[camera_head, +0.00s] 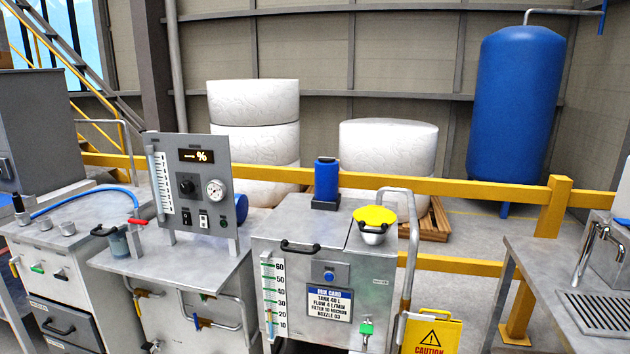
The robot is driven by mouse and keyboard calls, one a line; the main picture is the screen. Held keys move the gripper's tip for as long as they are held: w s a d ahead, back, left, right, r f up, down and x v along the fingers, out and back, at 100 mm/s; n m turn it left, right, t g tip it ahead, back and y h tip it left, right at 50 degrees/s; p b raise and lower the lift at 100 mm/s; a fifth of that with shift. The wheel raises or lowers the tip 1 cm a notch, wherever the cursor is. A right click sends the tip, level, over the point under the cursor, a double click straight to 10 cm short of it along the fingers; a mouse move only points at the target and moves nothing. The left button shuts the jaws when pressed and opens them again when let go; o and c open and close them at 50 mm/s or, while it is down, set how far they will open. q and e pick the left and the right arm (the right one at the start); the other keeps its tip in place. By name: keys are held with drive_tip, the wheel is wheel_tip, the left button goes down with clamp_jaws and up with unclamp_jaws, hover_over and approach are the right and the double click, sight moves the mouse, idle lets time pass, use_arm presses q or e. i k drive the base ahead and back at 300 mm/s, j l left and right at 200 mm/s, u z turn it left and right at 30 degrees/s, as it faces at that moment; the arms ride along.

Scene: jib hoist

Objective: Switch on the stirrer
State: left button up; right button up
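A blue cylinder on a dark base, which looks like the stirrer motor (327,180), stands upright on the lid of a grey steel tank (270,215). The tank front has a blue round button (329,275) in a small plate above a "MIX CARD" label (329,303). To its left is an upright grey control panel (222,150) with a lit display (196,156) reading dashes and "%", a black knob (186,186), a gauge (216,190) and small switches (203,220). Which control belongs to the stirrer cannot be told. Neither of my grippers is in view.
A yellow caution sign (431,335) stands at the tank's right. A yellow rail (480,188) runs behind. A steel counter (540,255) is at right.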

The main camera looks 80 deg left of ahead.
sight(203, 219)
drive_tip(key=u, duration=3.5)
